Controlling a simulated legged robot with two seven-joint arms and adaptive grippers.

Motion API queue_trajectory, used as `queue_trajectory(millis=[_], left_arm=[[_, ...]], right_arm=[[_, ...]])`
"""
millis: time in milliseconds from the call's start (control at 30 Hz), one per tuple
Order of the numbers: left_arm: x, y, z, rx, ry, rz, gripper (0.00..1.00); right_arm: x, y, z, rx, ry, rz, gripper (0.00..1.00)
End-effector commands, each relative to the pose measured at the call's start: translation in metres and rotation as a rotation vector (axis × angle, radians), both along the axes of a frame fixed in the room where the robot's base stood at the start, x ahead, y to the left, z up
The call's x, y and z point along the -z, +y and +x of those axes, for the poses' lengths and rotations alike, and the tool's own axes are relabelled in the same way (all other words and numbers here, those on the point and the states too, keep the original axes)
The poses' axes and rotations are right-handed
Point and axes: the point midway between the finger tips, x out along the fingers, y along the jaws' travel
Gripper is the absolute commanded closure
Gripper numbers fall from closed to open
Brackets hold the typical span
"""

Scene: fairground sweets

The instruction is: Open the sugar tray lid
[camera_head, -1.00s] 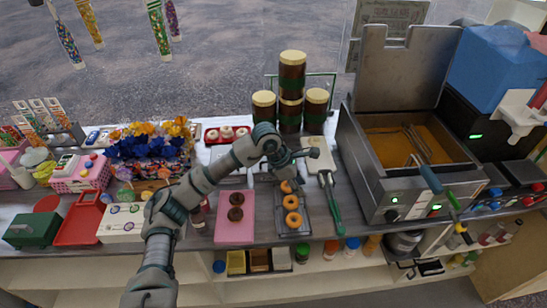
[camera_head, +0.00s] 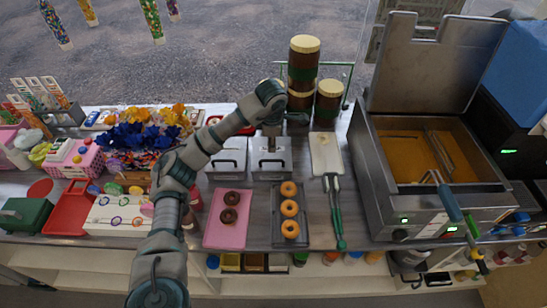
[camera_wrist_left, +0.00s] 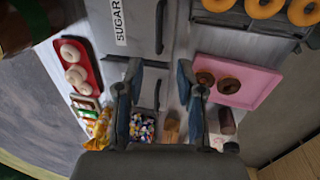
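The sugar tray (camera_head: 271,160) is the right one of two metal trays with flat lids and dark handles; its lid is shut. In the left wrist view its lid (camera_wrist_left: 180,22) carries a SUGAR label (camera_wrist_left: 120,20) and a dark bar handle (camera_wrist_left: 159,27) at the top. My left gripper (camera_head: 272,138) points down over the far part of this tray in the head view. In the wrist view the left gripper (camera_wrist_left: 160,76) has its fingers apart and nothing between them; the handle lies beyond the fingertips. Contact with the lid cannot be told. My right gripper is not in view.
The second lidded tray (camera_head: 228,160) stands directly left of the sugar tray. In front are a pink tray (camera_head: 212,238) with chocolate doughnuts and a dark tray (camera_head: 276,235) with plain ones. Tall jars (camera_head: 303,60) stand behind; a fryer (camera_head: 400,190) is at the right.

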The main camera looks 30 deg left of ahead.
Motion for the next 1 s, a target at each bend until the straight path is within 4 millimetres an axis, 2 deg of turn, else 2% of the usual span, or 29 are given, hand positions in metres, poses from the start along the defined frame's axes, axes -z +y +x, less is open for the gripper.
queue_trajectory(millis=[33,200,433,633,900,933,1000], left_arm=[[0.015,0.001,0.002,-0.001,0.004,-0.001,0.63],[0.054,0.005,0.008,-0.001,0.004,-0.001,0.63],[0.093,0.008,0.015,-0.001,0.002,0.001,0.63],[0.108,0.010,0.018,0.000,0.001,-0.001,0.63],[0.109,0.011,0.019,0.000,-0.001,-0.001,0.63],[0.109,0.011,0.019,0.000,-0.001,-0.001,0.68],[0.109,0.011,0.019,0.000,-0.001,-0.001,0.85]], right_arm=[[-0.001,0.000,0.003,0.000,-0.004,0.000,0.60],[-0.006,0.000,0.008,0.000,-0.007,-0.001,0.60],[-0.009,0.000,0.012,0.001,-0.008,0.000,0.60],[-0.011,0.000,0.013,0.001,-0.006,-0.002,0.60],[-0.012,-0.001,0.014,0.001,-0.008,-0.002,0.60],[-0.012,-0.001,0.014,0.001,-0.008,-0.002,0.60],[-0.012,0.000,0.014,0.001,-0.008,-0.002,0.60]])
